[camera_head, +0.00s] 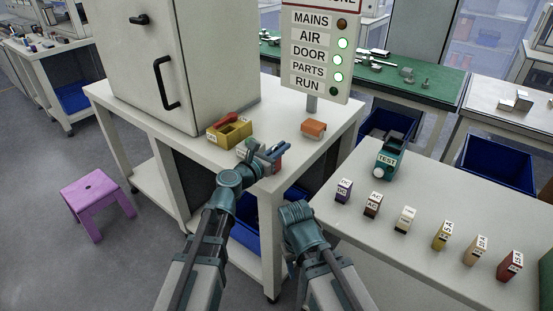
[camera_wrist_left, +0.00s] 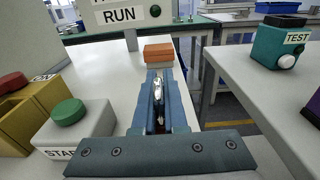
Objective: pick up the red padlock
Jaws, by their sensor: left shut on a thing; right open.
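My left gripper (camera_head: 275,155) is shut over the front part of the white bench. In the left wrist view its blue fingers (camera_wrist_left: 158,105) close around a silver, shackle-like metal piece (camera_wrist_left: 158,90). In the head view a small patch of the red padlock (camera_head: 279,164) shows at these fingers; the rest is hidden by the gripper. I cannot tell whether the padlock touches the bench. My right gripper (camera_head: 295,212) is lower, in front of the bench, and empty; its fingers are hardly visible.
Left of the left gripper stand a grey START box with a green button (camera_wrist_left: 68,112) and a yellow box (camera_head: 230,132) with a red part. An orange block (camera_head: 313,129) lies behind. A teal TEST device (camera_head: 390,158) and several labelled blocks stand on the right table (camera_head: 375,225).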

